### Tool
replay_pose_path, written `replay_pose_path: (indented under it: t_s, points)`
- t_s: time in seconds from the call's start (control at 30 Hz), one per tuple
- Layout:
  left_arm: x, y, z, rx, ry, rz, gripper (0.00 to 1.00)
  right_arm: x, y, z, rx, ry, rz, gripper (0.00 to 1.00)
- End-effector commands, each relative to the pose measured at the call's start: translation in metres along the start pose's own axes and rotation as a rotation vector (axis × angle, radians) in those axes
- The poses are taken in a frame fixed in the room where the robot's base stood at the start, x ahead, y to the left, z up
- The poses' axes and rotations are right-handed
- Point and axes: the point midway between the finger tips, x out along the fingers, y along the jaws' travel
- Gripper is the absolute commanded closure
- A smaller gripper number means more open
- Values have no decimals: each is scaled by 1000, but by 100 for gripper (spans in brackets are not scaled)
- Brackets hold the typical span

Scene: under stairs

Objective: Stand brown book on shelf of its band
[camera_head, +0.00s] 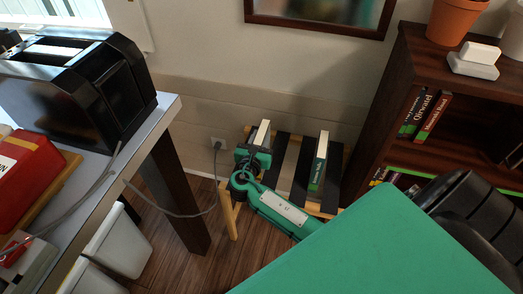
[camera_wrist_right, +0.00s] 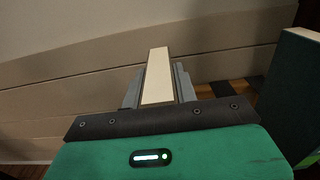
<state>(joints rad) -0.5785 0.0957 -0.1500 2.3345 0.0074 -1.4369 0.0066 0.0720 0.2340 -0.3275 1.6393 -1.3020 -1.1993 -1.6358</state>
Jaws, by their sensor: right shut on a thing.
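My right gripper (camera_head: 256,154) is at the left end of a small slatted stool (camera_head: 285,165). It is shut on a book (camera_head: 263,131), which stands upright between its fingers. In the right wrist view, the cream page edges of the book (camera_wrist_right: 158,75) show between the two grey fingers (camera_wrist_right: 156,92). Its cover is mostly hidden, so I cannot tell its colour. The dark wooden bookcase (camera_head: 408,62) is at the right, and a green strip (camera_head: 430,179) runs along one shelf edge. My left gripper is out of view.
A green book (camera_head: 320,163) stands at the stool's right side. A green book (camera_head: 415,113) and a red book (camera_head: 433,116) lean on the upper shelf, with dark room to their right. A plant pot (camera_head: 455,20) tops the bookcase. A table (camera_head: 165,112) and hanging cable (camera_head: 180,215) are left.

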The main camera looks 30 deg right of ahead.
Motion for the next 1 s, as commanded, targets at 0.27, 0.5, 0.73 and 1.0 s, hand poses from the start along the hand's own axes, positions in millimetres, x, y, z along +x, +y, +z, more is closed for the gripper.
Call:
replay_pose_path:
  t_s: [0.27, 0.5, 0.73, 1.0]
  points:
    - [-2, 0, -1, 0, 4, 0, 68, 0, 0, 6, 2, -2, 0, 100]
    - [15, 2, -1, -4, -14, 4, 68, 0, 0, 41, 5, -2, 0, 100]
    - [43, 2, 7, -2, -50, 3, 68, 0, 0, 108, 8, -5, 0, 100]
    - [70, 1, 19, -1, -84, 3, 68, 0, 0, 173, 5, -4, -1, 100]
